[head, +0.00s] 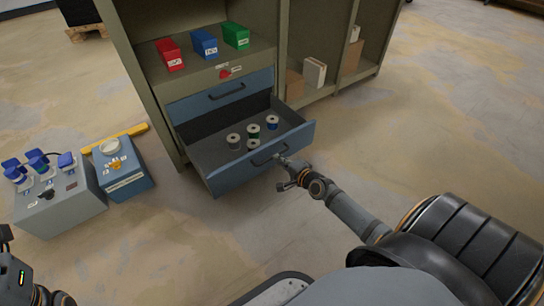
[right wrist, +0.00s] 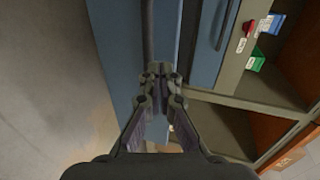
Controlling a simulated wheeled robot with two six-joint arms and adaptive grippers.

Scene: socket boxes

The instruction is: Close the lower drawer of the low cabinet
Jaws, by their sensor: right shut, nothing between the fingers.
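The low cabinet (head: 179,106) stands at the top middle of the head view. Its lower drawer (head: 225,180) is pulled far out, with its blue front facing me and several spools (head: 233,140) inside. The dark bar handle (head: 268,157) runs along that front. My right gripper (head: 284,161) is at the drawer front, by the right part of the handle. In the right wrist view the shut, empty fingers (right wrist: 160,76) point at the blue front, close to the handle bar (right wrist: 148,30); I cannot tell if they touch. My left gripper is not in view; only part of my left arm shows.
The upper drawer (head: 223,94) is shut. Red (head: 169,54), blue (head: 204,44) and green (head: 236,36) bins stand on the shelf above. A grey socket box (head: 60,205) and a blue box (head: 124,171) stand on the floor at left. Floor before the drawer is clear.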

